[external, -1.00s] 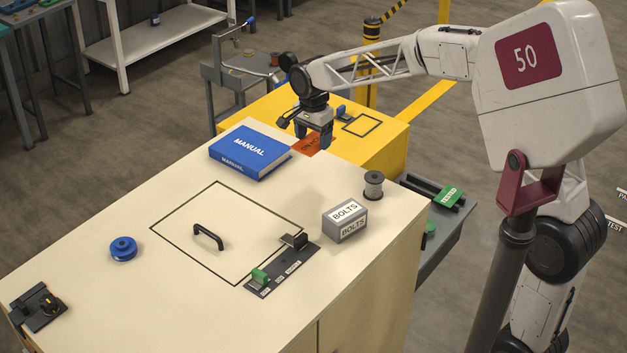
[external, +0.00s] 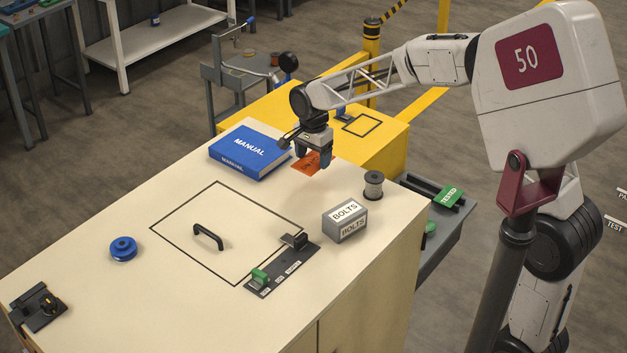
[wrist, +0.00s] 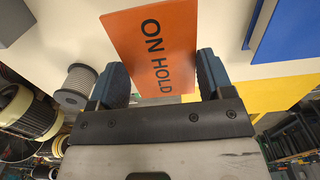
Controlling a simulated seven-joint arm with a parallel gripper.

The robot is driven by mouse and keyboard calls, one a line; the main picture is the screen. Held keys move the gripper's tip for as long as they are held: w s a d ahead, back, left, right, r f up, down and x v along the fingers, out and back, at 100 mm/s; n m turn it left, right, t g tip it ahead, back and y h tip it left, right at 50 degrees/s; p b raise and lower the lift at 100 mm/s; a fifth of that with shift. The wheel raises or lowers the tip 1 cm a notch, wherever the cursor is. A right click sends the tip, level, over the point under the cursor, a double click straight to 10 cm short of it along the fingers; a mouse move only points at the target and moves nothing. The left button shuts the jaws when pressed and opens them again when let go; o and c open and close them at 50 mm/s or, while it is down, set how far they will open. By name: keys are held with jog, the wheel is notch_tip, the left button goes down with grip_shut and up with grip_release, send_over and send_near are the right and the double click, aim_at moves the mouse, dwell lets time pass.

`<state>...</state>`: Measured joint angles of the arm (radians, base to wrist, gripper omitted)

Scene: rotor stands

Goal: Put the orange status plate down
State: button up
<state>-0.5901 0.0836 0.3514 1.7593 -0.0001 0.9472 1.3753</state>
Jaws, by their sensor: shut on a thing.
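The orange status plate (external: 303,164), lettered "ON HOLD", is between the fingers of my gripper (external: 313,156). In the wrist view the plate (wrist: 152,45) stands out past the dark blue fingertips, its lettering facing the camera. My gripper (wrist: 160,80) is shut on it. In the external view both are over the far part of the cream cabinet top (external: 130,200), right of the blue manual. The fingers hide part of the plate, and I cannot tell whether it touches the surface.
The blue manual (external: 248,152) lies close to the left. A wire spool (external: 373,185) and the grey BOLTS box (external: 345,221) stand to the right. A yellow cabinet (external: 385,140) with an outlined square is behind.

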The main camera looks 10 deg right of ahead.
aim_at(313, 182)
jog(key=shift+f, duration=1.45)
jog(key=shift+f, duration=1.9)
jog(key=shift+f, duration=0.1)
jog(key=o, duration=0.9)
jog(key=shift+o, duration=0.2)
notch_tip(313, 182, up, 12)
jog(key=shift+r, duration=0.1)
